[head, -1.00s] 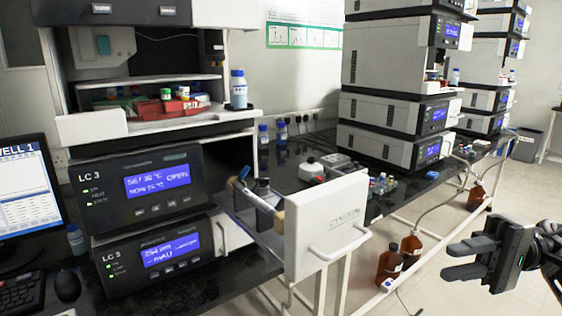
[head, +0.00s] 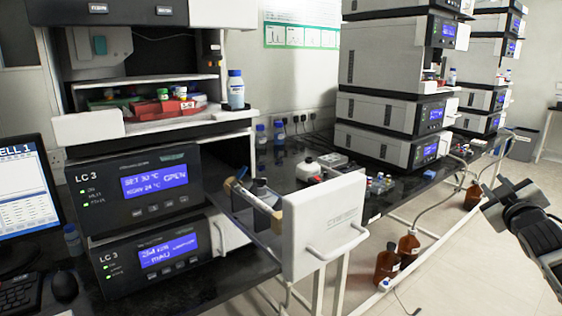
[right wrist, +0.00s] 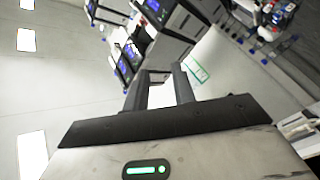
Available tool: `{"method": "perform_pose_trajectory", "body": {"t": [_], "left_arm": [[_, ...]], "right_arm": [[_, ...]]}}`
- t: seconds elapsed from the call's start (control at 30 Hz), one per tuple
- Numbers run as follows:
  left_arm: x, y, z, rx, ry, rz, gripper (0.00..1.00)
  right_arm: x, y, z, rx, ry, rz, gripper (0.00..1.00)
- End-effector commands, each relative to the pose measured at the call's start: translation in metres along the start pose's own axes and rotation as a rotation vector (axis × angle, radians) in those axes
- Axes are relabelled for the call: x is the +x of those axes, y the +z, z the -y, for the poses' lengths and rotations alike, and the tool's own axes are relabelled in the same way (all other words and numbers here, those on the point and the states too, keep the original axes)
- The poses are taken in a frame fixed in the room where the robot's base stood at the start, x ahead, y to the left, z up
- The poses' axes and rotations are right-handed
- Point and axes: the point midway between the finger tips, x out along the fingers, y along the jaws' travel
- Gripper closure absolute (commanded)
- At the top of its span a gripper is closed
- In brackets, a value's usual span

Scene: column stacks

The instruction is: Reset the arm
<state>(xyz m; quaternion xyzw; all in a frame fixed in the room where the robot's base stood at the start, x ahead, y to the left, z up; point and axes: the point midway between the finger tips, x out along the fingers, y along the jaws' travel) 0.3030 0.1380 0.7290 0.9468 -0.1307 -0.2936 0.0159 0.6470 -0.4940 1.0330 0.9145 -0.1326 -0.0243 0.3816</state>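My right arm comes in at the right edge of the head view, with its gripper (head: 508,200) over the open floor, clear of the bench. From there the gripper is foreshortened and the gap between its fingers is hard to see. In the right wrist view the two dark fingers of the right gripper (right wrist: 160,78) stand apart with nothing between them, so it is open and empty. My left arm and left gripper are not in view.
An open drawer (head: 325,225) with a white front sticks out from the LC 3 stack (head: 135,195) over the bench edge. Brown bottles (head: 388,262) stand on the floor below. More instrument stacks (head: 390,60) stand farther back. The floor at right is free.

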Motion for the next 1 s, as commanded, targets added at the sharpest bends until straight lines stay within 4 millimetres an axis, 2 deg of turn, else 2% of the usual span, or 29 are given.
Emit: {"method": "perform_pose_trajectory", "body": {"t": [0.07,0.1,0.27,0.37,0.47,0.5,0.57,0.6,0.67,0.73,0.8,0.9,1.0], "left_arm": [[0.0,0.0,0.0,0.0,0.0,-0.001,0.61],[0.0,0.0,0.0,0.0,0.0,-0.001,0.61],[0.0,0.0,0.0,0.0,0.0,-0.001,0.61],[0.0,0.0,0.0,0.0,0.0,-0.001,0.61],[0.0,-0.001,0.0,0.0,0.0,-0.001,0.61],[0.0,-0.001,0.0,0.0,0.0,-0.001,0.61],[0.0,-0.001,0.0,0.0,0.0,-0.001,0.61],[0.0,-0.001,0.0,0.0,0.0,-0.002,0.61],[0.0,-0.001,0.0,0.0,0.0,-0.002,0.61],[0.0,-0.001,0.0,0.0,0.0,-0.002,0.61],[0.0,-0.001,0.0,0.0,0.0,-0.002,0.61],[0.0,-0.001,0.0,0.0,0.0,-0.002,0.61],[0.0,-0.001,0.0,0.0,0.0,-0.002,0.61]], "right_arm": [[-0.002,0.024,0.008,0.204,-0.03,0.133,0.74],[-0.008,0.03,0.029,0.232,-0.062,0.153,0.74],[-0.039,0.038,0.104,0.232,-0.177,0.152,0.74],[-0.067,0.044,0.153,0.247,-0.256,0.161,0.74],[-0.106,0.05,0.208,0.275,-0.347,0.176,0.74],[-0.126,0.052,0.23,0.291,-0.387,0.183,0.74],[-0.159,0.054,0.263,0.32,-0.447,0.197,0.74],[-0.182,0.054,0.282,0.343,-0.486,0.208,0.74],[-0.22,0.054,0.309,0.382,-0.541,0.227,0.74],[-0.266,0.051,0.336,0.436,-0.603,0.254,0.74],[-0.312,0.046,0.356,0.495,-0.656,0.286,0.74],[-0.37,0.036,0.372,0.581,-0.709,0.336,0.74],[-0.412,0.026,0.376,0.651,-0.738,0.379,0.74]]}}
